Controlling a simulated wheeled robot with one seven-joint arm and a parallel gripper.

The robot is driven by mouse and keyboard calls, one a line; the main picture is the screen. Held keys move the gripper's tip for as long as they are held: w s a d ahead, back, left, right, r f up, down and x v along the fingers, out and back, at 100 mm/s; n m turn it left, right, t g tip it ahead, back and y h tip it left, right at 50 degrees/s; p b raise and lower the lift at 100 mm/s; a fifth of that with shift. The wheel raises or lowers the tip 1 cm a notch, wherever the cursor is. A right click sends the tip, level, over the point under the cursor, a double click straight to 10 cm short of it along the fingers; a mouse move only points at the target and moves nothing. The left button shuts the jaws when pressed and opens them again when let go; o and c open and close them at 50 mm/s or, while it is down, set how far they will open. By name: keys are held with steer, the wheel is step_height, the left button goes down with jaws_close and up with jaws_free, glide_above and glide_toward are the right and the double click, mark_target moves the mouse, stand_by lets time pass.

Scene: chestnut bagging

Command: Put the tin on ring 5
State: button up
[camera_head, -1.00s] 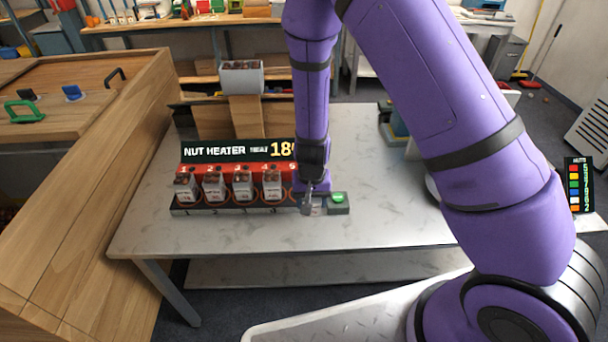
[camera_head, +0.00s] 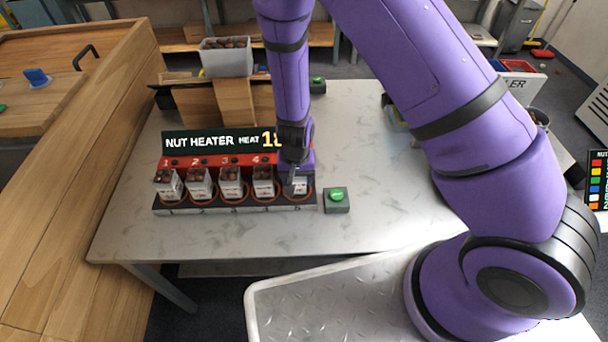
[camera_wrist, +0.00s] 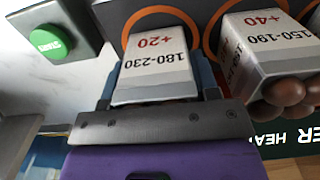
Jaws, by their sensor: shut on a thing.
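My gripper (camera_head: 297,180) is at the right end of the nut heater (camera_head: 233,209), shut on a white tin (camera_wrist: 155,62). In the wrist view the tin carries the print "+20" and "180-230", and it sits at an orange ring (camera_wrist: 160,14), the rightmost one in the head view. In the head view my gripper covers most of the tin (camera_head: 300,186). Whether the tin's base touches the ring I cannot tell.
Several tins of chestnuts (camera_head: 231,183) stand on the rings to the left; the neighbouring tin (camera_wrist: 266,50) is close beside mine. A green button box (camera_head: 336,200) stands just right of the heater. A grey bin of chestnuts (camera_head: 227,58) is behind. The table front is clear.

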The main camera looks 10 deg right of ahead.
steer(key=shift+f, duration=0.25)
steer(key=shift+f, duration=0.15)
steer(key=o, duration=1)
